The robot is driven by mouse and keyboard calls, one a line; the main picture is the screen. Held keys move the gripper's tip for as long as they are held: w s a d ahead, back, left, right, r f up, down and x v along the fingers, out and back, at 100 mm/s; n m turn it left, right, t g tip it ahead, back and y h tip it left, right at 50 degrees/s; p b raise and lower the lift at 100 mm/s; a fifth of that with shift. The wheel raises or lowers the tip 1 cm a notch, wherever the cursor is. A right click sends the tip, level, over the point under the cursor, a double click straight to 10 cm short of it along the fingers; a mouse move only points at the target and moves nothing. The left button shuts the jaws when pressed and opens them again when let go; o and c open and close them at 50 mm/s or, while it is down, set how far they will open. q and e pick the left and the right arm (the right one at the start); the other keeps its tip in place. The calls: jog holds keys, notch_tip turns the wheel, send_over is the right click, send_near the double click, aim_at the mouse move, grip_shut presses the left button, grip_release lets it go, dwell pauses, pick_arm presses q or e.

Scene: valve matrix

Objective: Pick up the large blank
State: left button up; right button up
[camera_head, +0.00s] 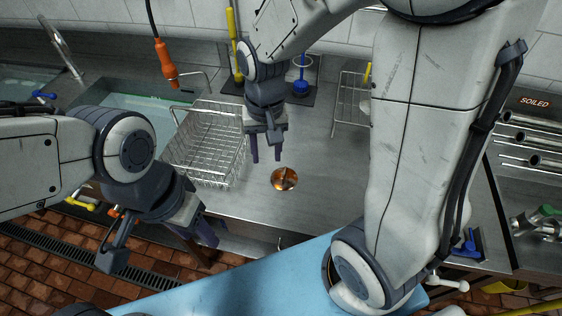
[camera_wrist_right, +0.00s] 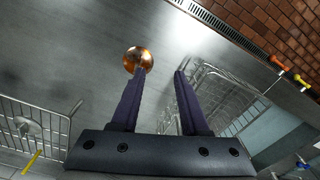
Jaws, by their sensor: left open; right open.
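A round, shiny copper-coloured disc (camera_head: 285,178), which I take for the large blank, lies on the steel counter right of the wire basket. It also shows in the right wrist view (camera_wrist_right: 138,58), just beyond the tip of the left-hand finger. My right gripper (camera_head: 266,157) is open and empty, pointing down, above and slightly left of the disc. In the right wrist view its fingers (camera_wrist_right: 160,72) are apart with bare counter between them. I cannot tell its exact height. My left gripper (camera_head: 209,235) is open and empty, low at the counter's front edge, away from the disc.
A wire basket (camera_head: 208,150) stands left of the disc, close to my right gripper. A wire rack (camera_head: 347,105) stands behind to the right. An orange hanging handle (camera_head: 165,62) is at the back left. Counter around the disc is clear.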

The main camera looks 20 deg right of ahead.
aim_at(285, 170)
jog(key=w+d+f+m, duration=0.1)
jog(key=d+f, duration=0.1)
jog(key=w+d+f+m, duration=0.1)
jog(key=w+d+f, duration=0.1)
jog(key=f, duration=0.1)
jog(key=w+d+f+m, duration=0.1)
jog(key=d+f, duration=0.1)
jog(key=f, duration=0.1)
jog(key=shift+w+m, duration=0.15)
jog(key=shift+m, duration=0.25)
jog(key=shift+f+p, duration=0.55)
jog(key=shift+f, duration=2.55)
grip_shut()
